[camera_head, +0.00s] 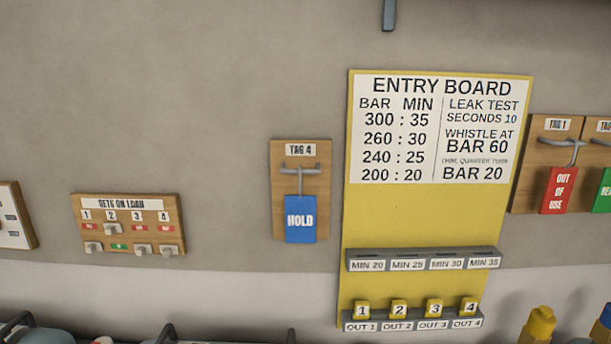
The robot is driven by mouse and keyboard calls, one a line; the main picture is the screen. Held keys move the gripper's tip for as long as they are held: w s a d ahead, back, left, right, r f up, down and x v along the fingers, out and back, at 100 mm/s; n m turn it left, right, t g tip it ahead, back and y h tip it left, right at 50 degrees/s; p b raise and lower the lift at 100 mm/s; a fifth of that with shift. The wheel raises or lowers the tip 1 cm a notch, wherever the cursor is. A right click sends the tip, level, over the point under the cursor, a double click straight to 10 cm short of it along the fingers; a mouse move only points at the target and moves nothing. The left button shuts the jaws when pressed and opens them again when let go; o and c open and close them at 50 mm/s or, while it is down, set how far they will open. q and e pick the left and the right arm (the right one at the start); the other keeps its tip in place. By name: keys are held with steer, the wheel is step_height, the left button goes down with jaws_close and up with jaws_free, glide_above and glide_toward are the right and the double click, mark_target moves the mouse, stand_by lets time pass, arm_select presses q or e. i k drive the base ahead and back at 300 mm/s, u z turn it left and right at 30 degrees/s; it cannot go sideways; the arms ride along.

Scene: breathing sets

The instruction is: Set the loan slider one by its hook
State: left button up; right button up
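The "SETS ON LOAN" panel (128,208), a wooden board, hangs on the wall at left with sliders under the numbers 1 to 4. Slider one's pale knob (93,247) is at the low end, with a red label (87,227) showing above it. Slider two's knob (112,228) is up, with a green label below. The knobs of three and four are low, with red labels above. The label words are too small to read. The "TAG 1" hook (574,145) at right holds a red "OUT OF USE" tag (559,190). Neither gripper is in view.
The "TAG 4" board (301,160) holds a blue "HOLD" tag (300,222). The yellow entry board (430,220) has several numbered yellow tags in its lower "OUT" rack (412,324). Dark handles line the bottom left. The wall around the loan panel is clear.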

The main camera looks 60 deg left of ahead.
mark_target(90, 246)
steer(key=u, duration=2.8)
